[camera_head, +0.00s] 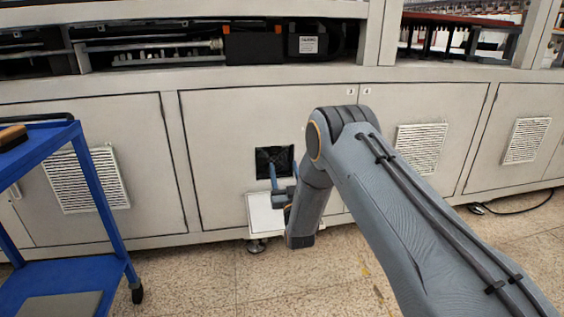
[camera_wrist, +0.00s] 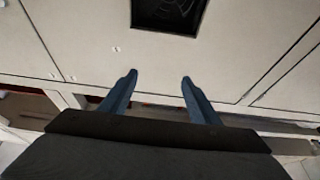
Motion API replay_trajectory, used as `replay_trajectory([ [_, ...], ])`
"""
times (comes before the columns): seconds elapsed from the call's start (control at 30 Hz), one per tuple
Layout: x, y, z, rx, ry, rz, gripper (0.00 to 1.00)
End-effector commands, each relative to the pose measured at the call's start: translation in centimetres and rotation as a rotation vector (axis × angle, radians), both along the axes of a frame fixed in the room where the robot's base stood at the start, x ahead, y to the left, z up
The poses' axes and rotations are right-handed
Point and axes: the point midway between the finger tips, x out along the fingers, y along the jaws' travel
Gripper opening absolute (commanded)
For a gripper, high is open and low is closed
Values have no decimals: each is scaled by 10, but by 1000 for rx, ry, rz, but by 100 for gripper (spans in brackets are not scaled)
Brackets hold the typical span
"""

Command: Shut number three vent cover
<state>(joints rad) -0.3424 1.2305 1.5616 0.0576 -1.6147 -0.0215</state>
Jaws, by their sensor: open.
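The number three vent is a dark square opening (camera_head: 262,160) in the pale cabinet panel, with a fan showing inside. It also shows at the top of the wrist view (camera_wrist: 165,12). A white plate, apparently the vent cover (camera_head: 262,222), hangs below the opening, swung down and leaving it uncovered. My gripper and wrist hide part of its right side. The cover does not show in the wrist view. My gripper (camera_head: 283,171) is in front of the panel by the opening; its two blue fingers are apart and empty (camera_wrist: 158,77). I cannot tell whether it touches the cover.
A blue cart (camera_head: 60,275) stands at the left. Louvred vents sit in the neighbouring panels, one at left (camera_head: 86,180) and others at right (camera_head: 420,148), (camera_head: 526,140). A cabinet foot (camera_head: 256,246) stands below the cover. A black cable (camera_head: 515,210) lies on the right floor.

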Motion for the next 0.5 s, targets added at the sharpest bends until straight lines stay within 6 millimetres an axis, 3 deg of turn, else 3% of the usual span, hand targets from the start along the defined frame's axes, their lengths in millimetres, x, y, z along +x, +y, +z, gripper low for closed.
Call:
replay_trajectory([
  [0.2,-28,-8,-12,-1,3,0,56],
  [0.5,-37,-10,-16,0,0,0,56],
])
